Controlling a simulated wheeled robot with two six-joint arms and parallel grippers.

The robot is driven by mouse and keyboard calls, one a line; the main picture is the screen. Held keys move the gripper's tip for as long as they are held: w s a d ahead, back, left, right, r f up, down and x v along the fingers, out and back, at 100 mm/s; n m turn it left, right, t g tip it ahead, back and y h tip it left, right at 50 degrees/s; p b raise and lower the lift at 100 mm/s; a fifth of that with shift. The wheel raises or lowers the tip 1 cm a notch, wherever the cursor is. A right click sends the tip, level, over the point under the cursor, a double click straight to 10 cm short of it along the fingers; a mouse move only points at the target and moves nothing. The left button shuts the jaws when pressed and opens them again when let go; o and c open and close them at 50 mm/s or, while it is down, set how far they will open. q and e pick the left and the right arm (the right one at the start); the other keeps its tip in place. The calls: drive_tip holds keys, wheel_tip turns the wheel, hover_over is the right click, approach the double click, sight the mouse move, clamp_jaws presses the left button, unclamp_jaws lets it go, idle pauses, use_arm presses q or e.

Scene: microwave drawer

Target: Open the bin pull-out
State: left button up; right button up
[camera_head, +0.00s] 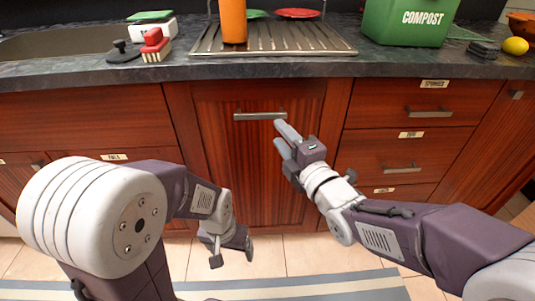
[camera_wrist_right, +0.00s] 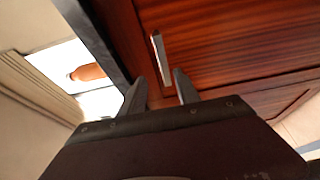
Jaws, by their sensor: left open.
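The bin pull-out (camera_head: 235,165) is the tall reddish-brown wooden front in the middle of the head view, flush with the cabinets. Its horizontal metal bar handle (camera_head: 254,116) is near the top. My right gripper (camera_head: 281,136) is just below and at the right end of the handle, fingers apart and empty. In the right wrist view the handle (camera_wrist_right: 161,58) lies just beyond and between the two open fingertips (camera_wrist_right: 159,80); whether they touch it I cannot tell. My left gripper (camera_head: 231,258) hangs low near the floor, open and empty, away from the front.
Drawers with handles (camera_head: 430,113) stand to the right, and cabinets to the left. The dark countertop (camera_head: 180,72) above holds a drying rack (camera_head: 340,47), an orange bottle (camera_head: 233,22), a red brush (camera_head: 155,42) and a green compost bin (camera_head: 400,25). A striped rug (camera_head: 300,288) lies below.

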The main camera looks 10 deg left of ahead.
sight(261, 117)
drive_tip(key=x, duration=0.2)
drive_tip(key=b+x, duration=0.1)
drive_tip(key=x, duration=0.2)
drive_tip(key=b+x, duration=0.1)
drive_tip(key=x, duration=0.2)
drive_tip(key=shift+s+a+f, duration=0.2)
drive_tip(key=shift+f, duration=0.2)
drive_tip(key=shift+w+a+r, duration=0.1)
drive_tip(key=shift+w+a, duration=0.25)
drive_tip(key=shift+w, duration=0.1)
use_arm(q)
wheel_tip(261, 117, down, 3)
use_arm(e)
clamp_jaws()
idle(0.4)
